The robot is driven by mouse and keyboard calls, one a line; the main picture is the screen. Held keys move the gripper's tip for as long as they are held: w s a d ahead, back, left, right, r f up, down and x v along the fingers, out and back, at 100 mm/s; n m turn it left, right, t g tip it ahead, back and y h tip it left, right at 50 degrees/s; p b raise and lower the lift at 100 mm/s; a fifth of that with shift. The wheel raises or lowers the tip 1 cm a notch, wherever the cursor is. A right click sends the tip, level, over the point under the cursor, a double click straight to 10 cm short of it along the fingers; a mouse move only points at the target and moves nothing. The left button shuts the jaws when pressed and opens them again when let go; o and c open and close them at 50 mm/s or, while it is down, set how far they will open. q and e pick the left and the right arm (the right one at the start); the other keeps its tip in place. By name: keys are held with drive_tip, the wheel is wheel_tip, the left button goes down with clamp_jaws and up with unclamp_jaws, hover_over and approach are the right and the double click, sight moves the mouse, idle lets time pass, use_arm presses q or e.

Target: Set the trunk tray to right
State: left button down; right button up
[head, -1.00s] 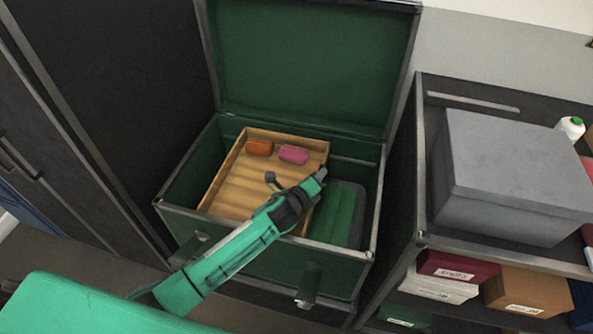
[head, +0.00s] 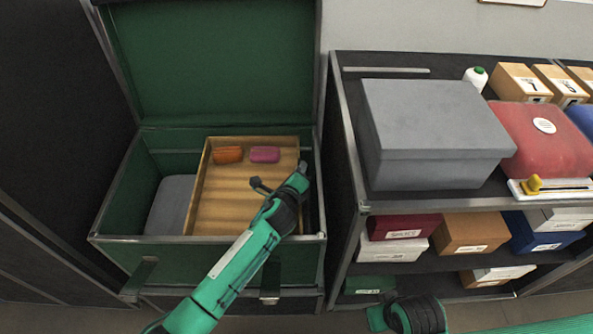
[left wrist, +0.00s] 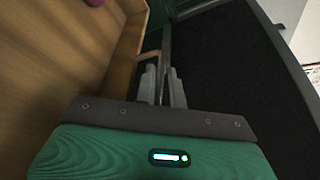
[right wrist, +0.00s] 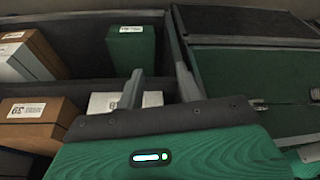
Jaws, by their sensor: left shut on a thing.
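The trunk tray (head: 245,215) is a shallow tan wooden tray sitting inside the right part of the open green trunk (head: 115,215). An orange bundle (head: 228,155) and a pink bundle (head: 265,154) lie near its far edge. My left gripper (head: 303,168) is at the tray's right side and is shut on it; in the left wrist view the fingers (left wrist: 162,88) are beside the tray's wall (left wrist: 127,45), their contact partly hidden. My right gripper (right wrist: 160,80) is open and empty in the right wrist view, in front of the shelves.
A grey folded or padded item (head: 172,205) shows in the trunk's left part, below the tray's level. The trunk lid (head: 215,65) stands open. A shelf unit to the right holds a grey box (head: 430,130), a red case (head: 545,140) and several smaller boxes.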

use_arm(q)
drive_tip(key=c, duration=1.5)
unclamp_jaws()
use_arm(e)
drive_tip(key=shift+w, duration=0.2)
use_arm(q)
drive_tip(key=shift+s, duration=0.1)
